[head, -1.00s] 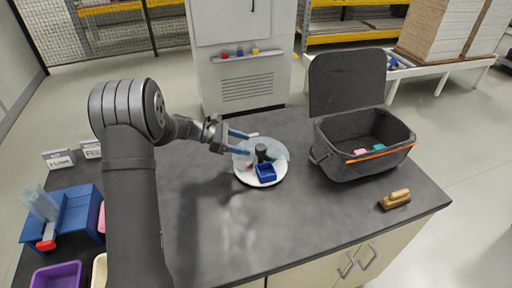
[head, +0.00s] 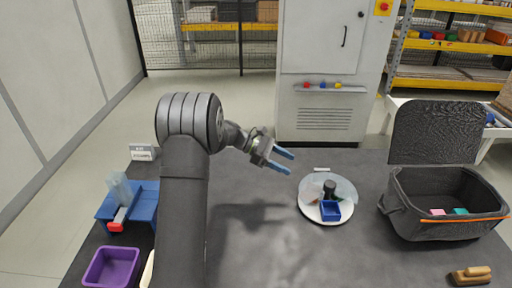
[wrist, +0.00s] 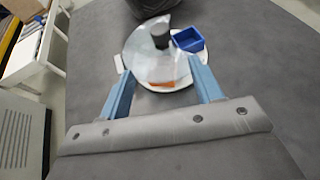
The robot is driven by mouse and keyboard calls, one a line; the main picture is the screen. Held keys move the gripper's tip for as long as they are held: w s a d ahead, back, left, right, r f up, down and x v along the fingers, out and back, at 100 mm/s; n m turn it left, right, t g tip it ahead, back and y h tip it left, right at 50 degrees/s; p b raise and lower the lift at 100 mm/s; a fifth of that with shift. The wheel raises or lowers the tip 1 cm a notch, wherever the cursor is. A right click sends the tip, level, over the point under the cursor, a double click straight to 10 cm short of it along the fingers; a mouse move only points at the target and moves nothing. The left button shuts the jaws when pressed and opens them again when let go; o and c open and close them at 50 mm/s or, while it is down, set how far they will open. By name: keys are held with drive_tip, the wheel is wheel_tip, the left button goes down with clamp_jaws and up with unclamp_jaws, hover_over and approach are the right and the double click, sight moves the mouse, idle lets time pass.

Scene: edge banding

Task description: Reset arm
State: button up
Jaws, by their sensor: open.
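My gripper (head: 283,161) is open and empty, with two blue fingers, in the air above the dark table (head: 260,235) to the left of a round white plate (head: 318,216). In the wrist view the gripper (wrist: 164,90) has its two fingers spread, with nothing between them but the view of the plate beyond. The plate carries a small blue open box (head: 330,211), a dark cylinder (head: 329,187) and a clear sheet-like piece (head: 345,190). The fingers are apart from all of these.
An open dark grey bin (head: 440,232) with pink and teal pieces inside stands at the right. A wooden-handled brush (head: 471,275) lies at the front right. A blue stand (head: 143,206) and a purple tray (head: 112,268) are at the left. The table's middle is clear.

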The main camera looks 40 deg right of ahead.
sight(326, 185)
drive_tip(key=x, duration=1.7)
drive_tip(key=shift+s+f, duration=0.1)
drive_tip(key=shift+f, duration=0.1)
drive_tip(key=shift+s+d+f, duration=0.1)
drive_tip(key=shift+s+d, duration=0.05)
drive_tip(key=shift+s, duration=0.1)
drive_tip(key=shift+w+n+t+h, duration=0.2)
drive_tip(key=shift+n+t+h, duration=0.3)
drive_tip(key=shift+n+h, duration=0.3)
drive_tip(key=shift+n+t+h, duration=1.7)
drive_tip(key=shift+n+t, duration=0.5)
drive_tip(key=shift+n, duration=0.1)
drive_tip(key=shift+w+a+r, duration=0.3)
drive_tip(key=shift+a, duration=0.25)
